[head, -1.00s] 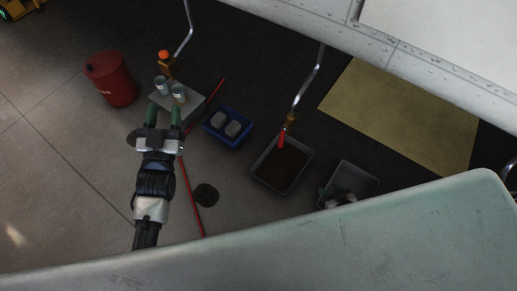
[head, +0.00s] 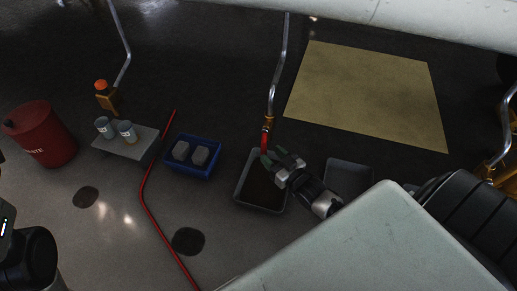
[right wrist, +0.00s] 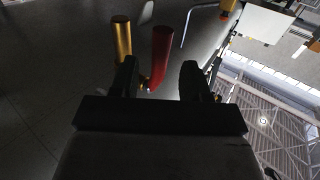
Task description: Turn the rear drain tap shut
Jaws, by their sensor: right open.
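The drain tap (head: 267,124) has a brass body at the lower end of a bent metal pipe, with a red lever (head: 264,141) pointing down. My right gripper (head: 275,160) is at the lever, with green-tipped fingers. In the right wrist view the red lever (right wrist: 160,55) stands between the two open, dark fingers (right wrist: 158,80). The brass part (right wrist: 121,38) is just left of it. Whether a finger touches the lever cannot be told. My left gripper is not in view; a dark part of my own body shows at the left edge.
A grey pan (head: 240,193) with dark contents lies below the tap. A blue bin (head: 193,172) with two grey blocks, a grey tray (head: 115,147) with two cans, and a red drum (head: 42,134) stand to the left. A pale panel (head: 335,240) fills the lower right.

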